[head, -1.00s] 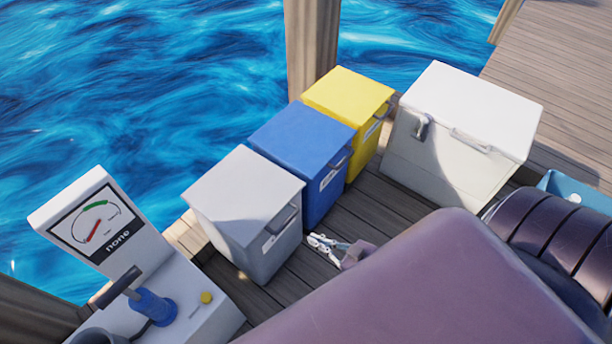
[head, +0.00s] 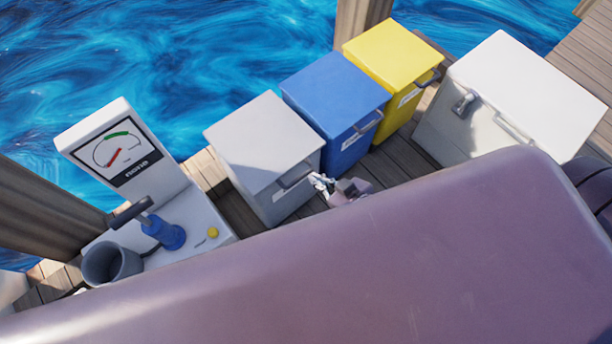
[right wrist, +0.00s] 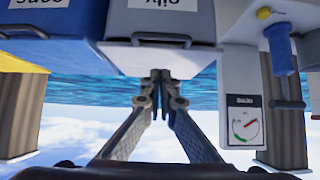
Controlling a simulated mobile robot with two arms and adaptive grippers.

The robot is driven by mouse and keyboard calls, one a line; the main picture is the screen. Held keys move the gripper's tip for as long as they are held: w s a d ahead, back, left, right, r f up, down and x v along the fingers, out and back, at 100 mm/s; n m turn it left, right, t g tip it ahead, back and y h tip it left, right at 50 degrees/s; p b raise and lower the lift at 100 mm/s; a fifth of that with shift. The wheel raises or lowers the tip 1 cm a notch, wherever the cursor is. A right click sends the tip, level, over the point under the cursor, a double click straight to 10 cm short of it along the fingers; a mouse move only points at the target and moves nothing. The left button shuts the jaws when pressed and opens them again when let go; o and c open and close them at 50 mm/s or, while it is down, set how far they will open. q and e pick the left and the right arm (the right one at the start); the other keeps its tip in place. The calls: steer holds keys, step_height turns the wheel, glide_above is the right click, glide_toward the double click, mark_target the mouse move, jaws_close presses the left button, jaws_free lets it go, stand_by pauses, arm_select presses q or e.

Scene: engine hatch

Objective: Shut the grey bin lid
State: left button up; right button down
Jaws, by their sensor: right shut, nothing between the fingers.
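The grey bin (head: 282,200) stands at the near end of a row of bins, its grey lid (head: 262,138) lying over its top with no clear gap showing. A handle (head: 296,175) is on its front. My right gripper (head: 318,182) is shut and empty, close to the bin's front right side near the handle; I cannot tell whether it touches. My left gripper is not in view.
A blue bin (head: 335,95) and a yellow bin (head: 393,52) stand beyond the grey one. A white box (head: 525,90) is at the right. Water lies behind. My own arm fills the foreground.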

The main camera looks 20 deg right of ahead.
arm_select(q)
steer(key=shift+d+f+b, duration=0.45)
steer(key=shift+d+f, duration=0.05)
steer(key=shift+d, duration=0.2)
arm_select(e)
steer(key=w+a+f, duration=0.1)
steer(key=w+f, duration=0.4)
steer(key=f, duration=0.2)
steer(key=shift+a+f, duration=0.3)
steer(key=shift+a, duration=0.05)
arm_select(q)
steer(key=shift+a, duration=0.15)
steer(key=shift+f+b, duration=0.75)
steer(key=shift+b, duration=0.05)
arm_select(e)
step_height(320, 180, down, 3)
steer(key=shift+s+r, duration=0.1)
steer(key=shift+s, duration=0.05)
